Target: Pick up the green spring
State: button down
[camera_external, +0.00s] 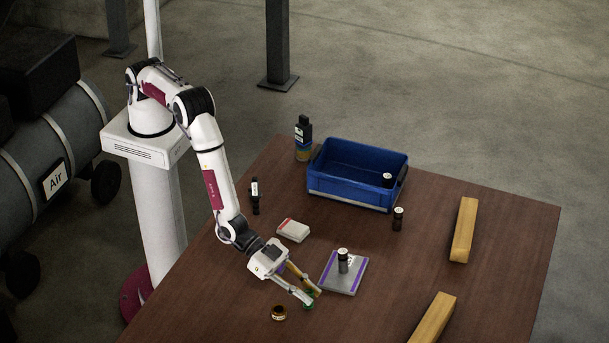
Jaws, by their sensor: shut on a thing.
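The green spring (308,304) shows as a small patch of green at my fingertips, low over the front part of the brown table. My gripper (307,297) points down and to the right and is shut on the green spring. The fingers hide part of the spring. I cannot tell whether it touches the table or is slightly above it.
A dark and yellow ring (279,314) lies just left of my gripper. A grey plate with purple edges (347,283) bears a dark cylinder (343,261) close on the right. A blue bin (345,190) stands behind, wooden blocks (465,230) (433,318) lie right.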

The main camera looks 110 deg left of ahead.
aim_at(308, 290)
jog(key=shift+r, duration=4.55)
